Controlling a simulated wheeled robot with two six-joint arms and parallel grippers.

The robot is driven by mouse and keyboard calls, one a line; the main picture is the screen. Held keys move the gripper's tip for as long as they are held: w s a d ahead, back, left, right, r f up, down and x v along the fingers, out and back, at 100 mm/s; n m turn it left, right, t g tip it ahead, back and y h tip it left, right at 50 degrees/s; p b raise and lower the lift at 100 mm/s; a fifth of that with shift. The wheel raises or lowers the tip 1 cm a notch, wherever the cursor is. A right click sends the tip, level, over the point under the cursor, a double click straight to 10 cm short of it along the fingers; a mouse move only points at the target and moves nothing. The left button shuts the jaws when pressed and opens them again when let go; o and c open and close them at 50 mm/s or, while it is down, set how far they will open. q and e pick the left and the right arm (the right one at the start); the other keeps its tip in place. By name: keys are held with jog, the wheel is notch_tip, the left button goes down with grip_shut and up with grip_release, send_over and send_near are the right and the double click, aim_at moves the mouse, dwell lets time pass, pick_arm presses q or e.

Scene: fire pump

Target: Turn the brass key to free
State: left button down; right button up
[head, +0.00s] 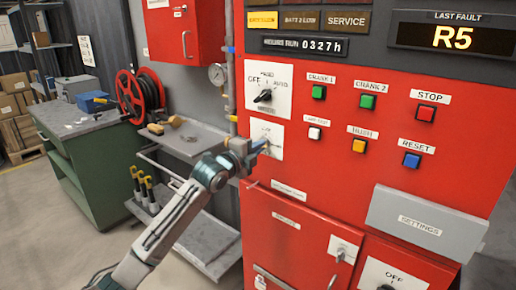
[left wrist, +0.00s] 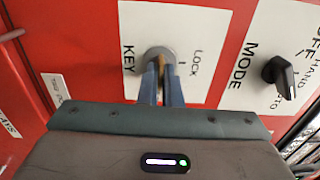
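The brass key (left wrist: 159,64) sits in a round grey lock on a white plate (left wrist: 195,35) marked KEY and LOCK in the left wrist view. My left gripper (left wrist: 160,72) has its two blue fingers close on either side of the key, with a sliver of brass showing between them. In the head view, my left gripper (head: 258,146) reaches the key plate (head: 273,134) on the red panel and hides the key there. The exact angle of the key is hard to tell. My right gripper is in neither view.
The MODE knob (head: 264,96) is just above the key plate. Push buttons (head: 368,101) stand to the right on the red panel, with a grey SETTINGS box (head: 420,222) lower down.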

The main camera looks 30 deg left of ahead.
pick_arm(q)
jog(key=shift+f, duration=0.1)
jog(key=c, duration=1.6)
grip_release()
jog(key=s+b, duration=0.1)
jog(key=s, duration=0.2)
jog(key=s+b, duration=0.2)
jog(key=s, duration=0.2)
jog(key=s+b, duration=0.2)
jog(key=s, duration=0.1)
jog(key=shift+s+a, duration=0.35)
jog(key=shift+a, duration=0.05)
jog(key=shift+a, duration=0.1)
